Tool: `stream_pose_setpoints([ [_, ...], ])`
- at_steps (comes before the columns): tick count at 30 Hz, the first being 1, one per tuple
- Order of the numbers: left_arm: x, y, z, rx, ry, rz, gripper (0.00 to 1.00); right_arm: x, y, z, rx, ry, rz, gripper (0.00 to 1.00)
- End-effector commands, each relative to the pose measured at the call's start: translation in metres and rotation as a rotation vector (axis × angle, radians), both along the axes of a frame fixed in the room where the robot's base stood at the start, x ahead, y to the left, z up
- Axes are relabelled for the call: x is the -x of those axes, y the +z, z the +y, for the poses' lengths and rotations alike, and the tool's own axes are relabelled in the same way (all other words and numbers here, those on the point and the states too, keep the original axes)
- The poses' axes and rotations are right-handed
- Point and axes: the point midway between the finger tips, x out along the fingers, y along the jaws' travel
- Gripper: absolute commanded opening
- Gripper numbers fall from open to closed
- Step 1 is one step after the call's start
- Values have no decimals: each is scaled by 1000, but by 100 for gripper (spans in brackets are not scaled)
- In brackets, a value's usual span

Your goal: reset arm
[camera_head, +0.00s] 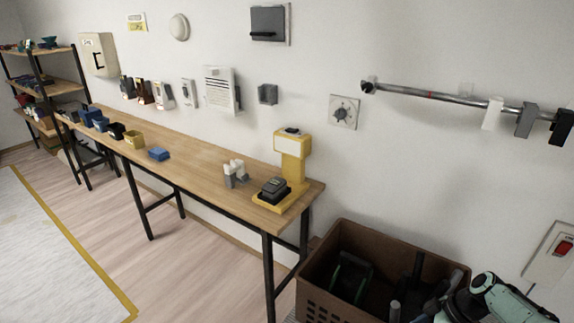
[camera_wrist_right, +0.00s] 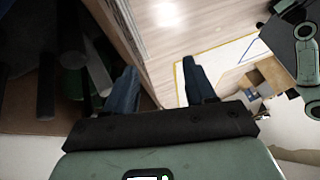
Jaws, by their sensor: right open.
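My right arm shows as pale green and black links at the lower right of the head view, beside and partly over the brown crate (camera_head: 335,285). In the right wrist view my right gripper (camera_wrist_right: 160,80) has its two dark fingers spread apart. Nothing is held between them. The space between the fingers shows the crate's edge and the wood floor beyond. My left gripper is not in view.
The crate holds dark tools. A wooden workbench (camera_head: 195,158) stands along the wall, with a yellow device (camera_head: 292,160) at its near end. A rail (camera_head: 440,97) with hanging pieces is above the crate. The floor (camera_head: 110,215) in front of the bench is clear.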

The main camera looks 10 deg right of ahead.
Motion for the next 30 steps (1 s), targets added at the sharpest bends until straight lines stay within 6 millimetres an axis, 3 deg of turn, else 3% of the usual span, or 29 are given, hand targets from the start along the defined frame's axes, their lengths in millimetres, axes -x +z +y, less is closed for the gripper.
stream_pose_setpoints([
  [5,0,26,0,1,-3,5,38,14,-82,43,7,-220,200,55],
  [8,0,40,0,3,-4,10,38,37,-129,76,31,-356,316,55],
  [12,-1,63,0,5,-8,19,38,91,-184,133,84,-559,471,55],
  [14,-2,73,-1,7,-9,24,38,121,-199,158,108,-647,528,55],
  [18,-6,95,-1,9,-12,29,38,186,-208,204,144,-824,617,55],
  [21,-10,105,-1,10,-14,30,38,219,-203,223,152,-918,654,55],
  [25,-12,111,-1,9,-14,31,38,243,-197,236,152,-993,678,55],
  [30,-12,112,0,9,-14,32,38,248,-195,238,150,-1012,682,55],
])
